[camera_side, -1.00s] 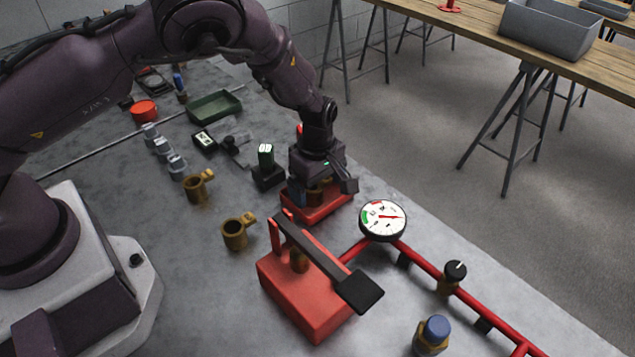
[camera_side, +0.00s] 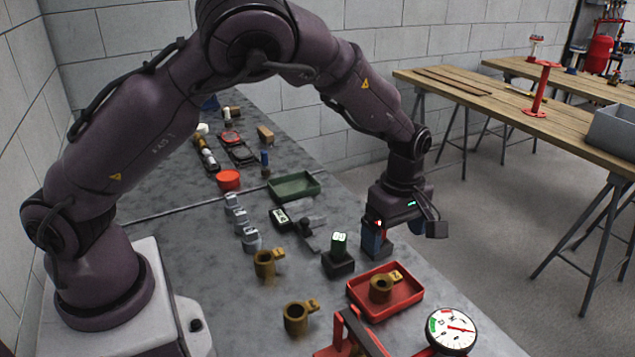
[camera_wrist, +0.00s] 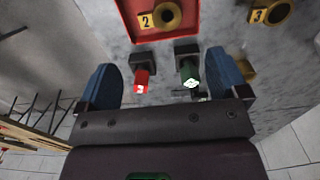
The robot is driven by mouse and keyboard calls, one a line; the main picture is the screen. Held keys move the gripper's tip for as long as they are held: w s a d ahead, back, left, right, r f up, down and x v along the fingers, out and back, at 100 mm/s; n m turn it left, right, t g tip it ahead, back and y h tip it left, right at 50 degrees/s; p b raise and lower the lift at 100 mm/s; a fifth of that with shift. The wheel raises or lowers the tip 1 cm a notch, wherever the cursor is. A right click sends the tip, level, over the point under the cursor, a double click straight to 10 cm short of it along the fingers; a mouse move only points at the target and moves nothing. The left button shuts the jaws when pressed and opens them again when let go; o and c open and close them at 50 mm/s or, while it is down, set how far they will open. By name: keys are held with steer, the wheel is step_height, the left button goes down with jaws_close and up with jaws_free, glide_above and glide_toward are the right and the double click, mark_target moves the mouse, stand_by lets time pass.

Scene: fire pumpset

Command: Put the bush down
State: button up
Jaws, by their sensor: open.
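A brass bush (camera_side: 381,289) with a side tab stands in the red tray (camera_side: 412,301), near its middle. In the wrist view the same bush (camera_wrist: 167,15) shows at the top edge, its tab marked 2, with the tray wall (camera_wrist: 152,38) below it. My gripper (camera_side: 393,235) is open and empty, raised above the bench beyond the tray and apart from the bush. Its two blue fingers (camera_wrist: 164,80) are spread wide in the wrist view, with nothing held between them.
Two more brass bushes (camera_side: 266,263) (camera_side: 297,317) stand left of the tray. A green-topped block (camera_side: 339,255) and a red-topped block (camera_wrist: 140,82) stand close to my fingers. A gauge (camera_side: 450,330) and red press (camera_side: 350,335) are in front.

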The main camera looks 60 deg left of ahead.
steer(key=s+a+r+m+t+h, duration=0.25)
steer(key=s+r+m, duration=0.7)
steer(key=r, duration=0.65)
steer(key=s+a+r+m+t+y, duration=0.1)
steer(key=s+a+r+m, duration=0.1)
steer(key=s+m, duration=0.2)
steer(key=s+a+r+m+t+y, duration=0.1)
steer(key=s+a+r+m+t, duration=0.1)
steer(key=s, duration=0.9)
steer(key=shift+r+m, duration=0.5)
steer(key=shift+m, duration=0.75)
steer(key=shift+y, duration=0.25)
